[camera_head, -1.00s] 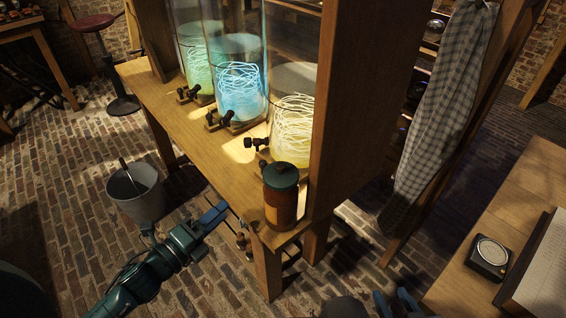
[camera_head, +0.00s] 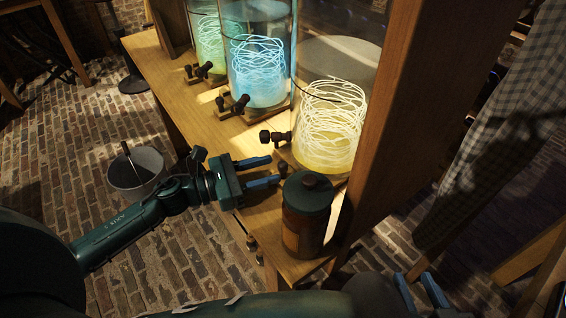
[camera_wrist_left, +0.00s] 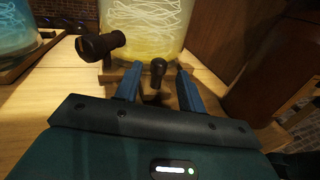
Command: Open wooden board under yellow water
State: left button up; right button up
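The clear jar with yellow liquid and pale strands (camera_head: 330,125) stands on the wooden table. It also shows in the wrist view (camera_wrist_left: 150,35). A dark spigot (camera_head: 275,137) sticks out from its lower front. A low wooden board under the jar (camera_wrist_left: 115,73) is partly seen at its base. A small dark knob (camera_wrist_left: 157,68) stands out in front of it. My left gripper (camera_head: 276,170) is open, with its blue fingers pointing at the jar's base. The knob lies between the fingers, with gaps on both sides. My right gripper (camera_head: 421,290) is open and empty at the lower edge.
A brown canister with a dark green lid (camera_head: 305,215) stands close to my left gripper at the table's corner. Blue (camera_head: 258,75) and green (camera_head: 209,45) jars with spigots stand behind to the left. A wooden post (camera_head: 395,130) rises at right. A bucket (camera_head: 137,172) is on the floor.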

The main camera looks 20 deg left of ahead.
aim_at(283, 163)
pick_arm(q)
jog(key=shift+x, duration=2.3)
grip_shut()
